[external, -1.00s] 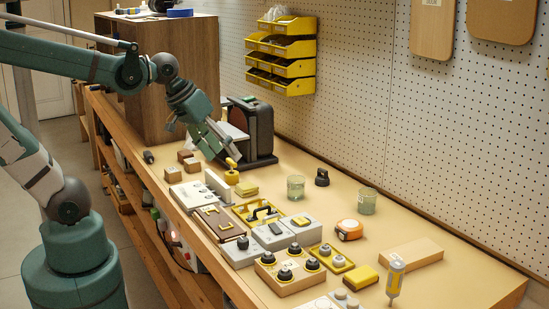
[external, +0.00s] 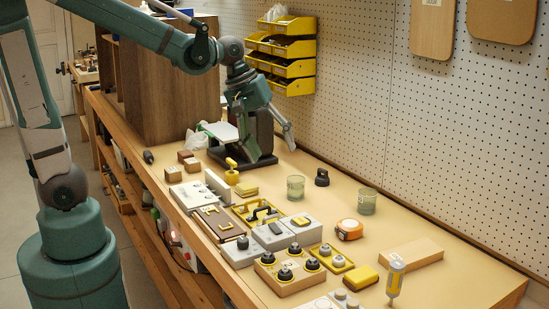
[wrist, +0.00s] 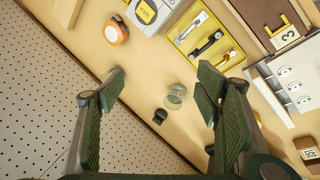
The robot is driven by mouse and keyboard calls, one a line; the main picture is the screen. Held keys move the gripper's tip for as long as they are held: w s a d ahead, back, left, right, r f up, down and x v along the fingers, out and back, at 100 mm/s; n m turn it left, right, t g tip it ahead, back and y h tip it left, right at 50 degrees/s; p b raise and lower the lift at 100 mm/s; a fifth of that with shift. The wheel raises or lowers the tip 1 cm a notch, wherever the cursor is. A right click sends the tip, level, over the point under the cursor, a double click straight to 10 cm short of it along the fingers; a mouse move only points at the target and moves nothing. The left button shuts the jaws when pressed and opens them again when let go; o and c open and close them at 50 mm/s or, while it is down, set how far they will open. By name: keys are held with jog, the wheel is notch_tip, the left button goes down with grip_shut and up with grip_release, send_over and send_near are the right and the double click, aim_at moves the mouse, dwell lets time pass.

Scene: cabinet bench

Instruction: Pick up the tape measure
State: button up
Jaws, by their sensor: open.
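The orange and white tape measure (external: 349,229) lies on the bench to the right of the middle. It also shows at the upper left of the wrist view (wrist: 115,33). My gripper (external: 272,151) is open and empty above the back part of the bench, pointing down. In the external view it is well behind the tape measure and to its left. In the wrist view the open fingers (wrist: 160,82) have bench and a glass between them, with the tape measure beyond the left fingertip.
Two clear glasses, left (external: 295,188) and right (external: 367,201), and a black object (external: 322,177) stand between my gripper and the tape measure. A wooden block (external: 411,254) and a yellow block (external: 363,277) lie near the tape measure. Pegboard (external: 400,110) borders the bench.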

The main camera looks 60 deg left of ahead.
jog(key=w+d+f+n+g+h+p, duration=0.1)
jog(key=w+d+f+n+p, duration=0.1)
jog(key=w+d, duration=0.25)
jog(key=w+d+f+n+g+p, duration=0.1)
jog(key=w+d+f+n+p, duration=0.15)
jog(key=w, duration=0.25)
jog(key=n+g+h+p, duration=0.1)
jog(key=n+g+p, duration=0.1)
jog(key=n, duration=0.2)
send_near(350, 223)
jog(key=shift+x, duration=0.9)
jog(key=shift+w+d, duration=0.1)
jog(key=shift+x, duration=1.25)
jog(key=shift+f, duration=0.1)
jog(key=shift+s+b+x, duration=0.2)
jog(key=shift+b+x, duration=0.3)
jog(key=shift+x, duration=2)
